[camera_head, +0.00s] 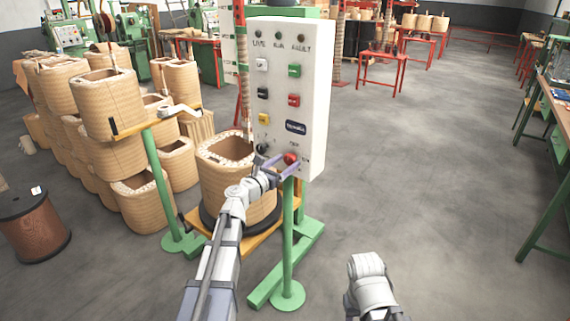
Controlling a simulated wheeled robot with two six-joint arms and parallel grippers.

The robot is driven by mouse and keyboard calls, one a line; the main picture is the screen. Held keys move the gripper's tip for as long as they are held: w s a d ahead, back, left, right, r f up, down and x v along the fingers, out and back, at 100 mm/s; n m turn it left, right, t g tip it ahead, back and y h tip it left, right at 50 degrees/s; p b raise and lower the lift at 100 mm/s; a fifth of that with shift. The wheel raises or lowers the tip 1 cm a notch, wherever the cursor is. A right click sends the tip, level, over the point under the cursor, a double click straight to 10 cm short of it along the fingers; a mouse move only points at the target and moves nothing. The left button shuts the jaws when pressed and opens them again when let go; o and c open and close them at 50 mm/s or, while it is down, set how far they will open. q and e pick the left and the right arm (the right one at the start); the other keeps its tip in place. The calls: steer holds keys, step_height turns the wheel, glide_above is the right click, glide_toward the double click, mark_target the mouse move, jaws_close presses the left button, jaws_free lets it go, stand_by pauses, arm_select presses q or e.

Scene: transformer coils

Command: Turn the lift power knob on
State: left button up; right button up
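A white control panel (312,90) stands upright on a green post. It carries lamps, several coloured buttons and a red round button (291,158) at the lower right. A dark knob (262,148) sits at its lower left; its small label is too blurred to read, and I cannot tell its setting. My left gripper (278,162) is at the panel's lower edge, with its fingers spread apart, one near the dark knob and one near the red button. I cannot tell whether either finger touches. My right arm (369,285) is at the lower middle, away from the panel; its fingers do not show.
A large wound coil (235,170) stands on an orange and green lift frame (285,250) behind my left arm. More coils (105,105) are stacked at left, near a brown spool (32,225). A green bench (552,185) lines the right. The floor between is clear.

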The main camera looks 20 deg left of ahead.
arm_select(q)
jaws_close()
stand_by(0.3)
steer(key=m, duration=0.4)
steer(key=shift+m, duration=0.3)
steer(key=m, duration=0.4)
steer(key=shift+m, duration=0.3)
steer(key=m, duration=0.4)
steer(key=shift+m, duration=2.4)
